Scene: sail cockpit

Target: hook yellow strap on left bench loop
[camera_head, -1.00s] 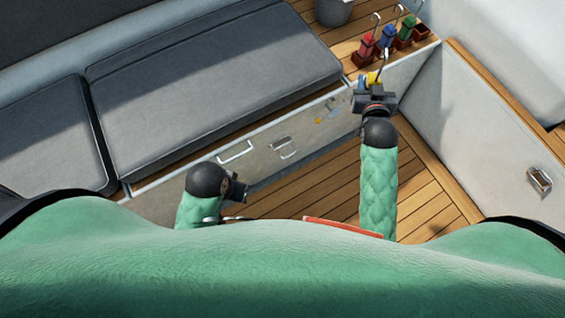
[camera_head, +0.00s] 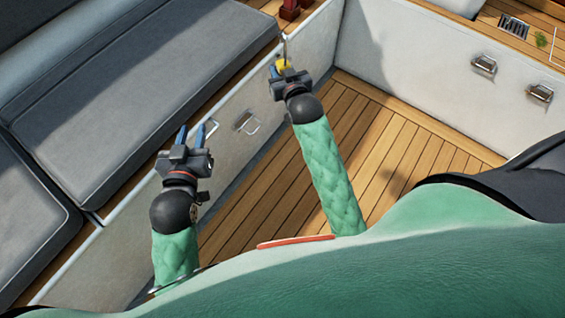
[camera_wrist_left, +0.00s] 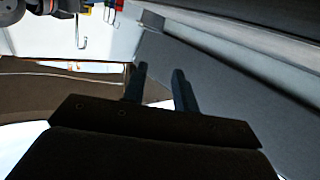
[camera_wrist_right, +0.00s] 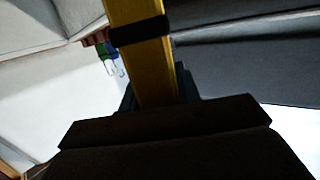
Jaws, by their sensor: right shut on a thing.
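The yellow strap (camera_wrist_right: 150,70), with a black band around it, is gripped in my right gripper (camera_wrist_right: 155,100). In the head view my right gripper (camera_head: 279,69) holds the yellow end (camera_head: 283,65) near the bench front, with a thin metal hook (camera_head: 285,46) rising above it. A silver loop (camera_head: 246,122) is fixed on the grey bench's front panel (camera_head: 226,145), between the grippers in the picture. Another light metal piece shows partly beside my left gripper (camera_head: 191,132). That gripper is open and empty, its fingers apart in the left wrist view (camera_wrist_left: 160,82).
Grey cushions (camera_head: 130,85) top the bench. Two metal fittings (camera_head: 484,65) (camera_head: 540,92) are on the white wall at right. Red holders (camera_head: 290,9) stand at the top; blue and green blocks with hooks (camera_wrist_right: 109,58) show in the right wrist view. The wooden floor (camera_head: 375,150) is clear.

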